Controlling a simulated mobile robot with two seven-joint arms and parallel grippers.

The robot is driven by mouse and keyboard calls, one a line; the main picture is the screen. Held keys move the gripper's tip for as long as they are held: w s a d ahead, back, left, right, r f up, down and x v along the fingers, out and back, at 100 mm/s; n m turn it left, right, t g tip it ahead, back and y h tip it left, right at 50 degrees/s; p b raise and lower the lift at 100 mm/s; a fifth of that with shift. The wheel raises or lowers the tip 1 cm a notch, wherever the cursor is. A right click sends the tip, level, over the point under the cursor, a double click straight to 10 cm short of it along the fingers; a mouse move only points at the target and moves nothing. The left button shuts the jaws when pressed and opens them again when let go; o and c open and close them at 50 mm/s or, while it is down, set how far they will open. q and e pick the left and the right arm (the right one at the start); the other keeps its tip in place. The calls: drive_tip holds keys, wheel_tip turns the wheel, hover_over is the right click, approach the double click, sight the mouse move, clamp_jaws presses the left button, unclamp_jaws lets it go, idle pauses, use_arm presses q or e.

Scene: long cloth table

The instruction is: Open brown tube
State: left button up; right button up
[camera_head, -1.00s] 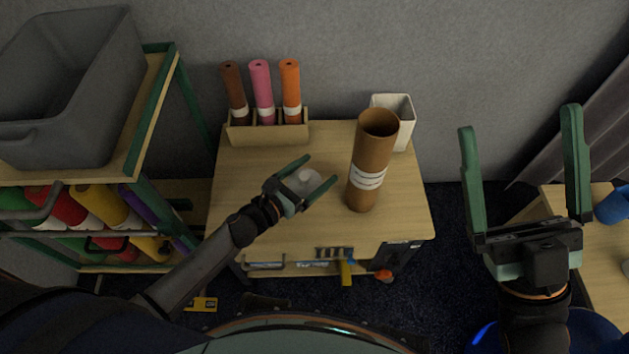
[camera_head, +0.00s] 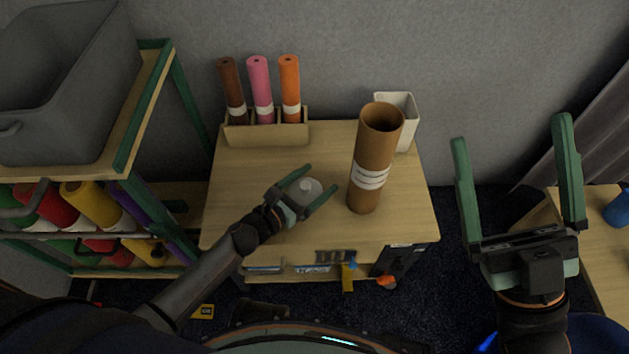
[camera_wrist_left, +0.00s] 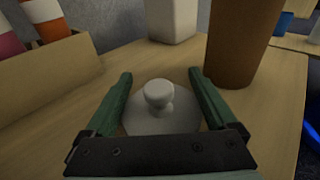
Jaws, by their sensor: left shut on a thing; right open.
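The brown tube (camera_head: 375,150) stands upright on the wooden table, its top end open and a white label band around it. Its lower part also shows in the left wrist view (camera_wrist_left: 240,45). My left gripper (camera_head: 322,178) is shut on a round white lid (camera_head: 305,187) with a knob, left of the tube. In the left wrist view the lid (camera_wrist_left: 158,108) sits between the two green fingers, low over the table; whether it touches the wood I cannot tell. My right gripper (camera_head: 510,130) is open and empty, right of the table.
A wooden holder (camera_head: 268,132) with brown, pink and orange rolls stands at the back left. A white square container (camera_head: 403,110) is behind the tube. A shelf with a grey bin (camera_head: 65,85) is at the left.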

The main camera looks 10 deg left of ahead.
use_arm(q)
drive_tip(key=shift+f, duration=0.2)
drive_tip(key=o, duration=1.2)
drive_tip(key=shift+s+f, duration=0.1)
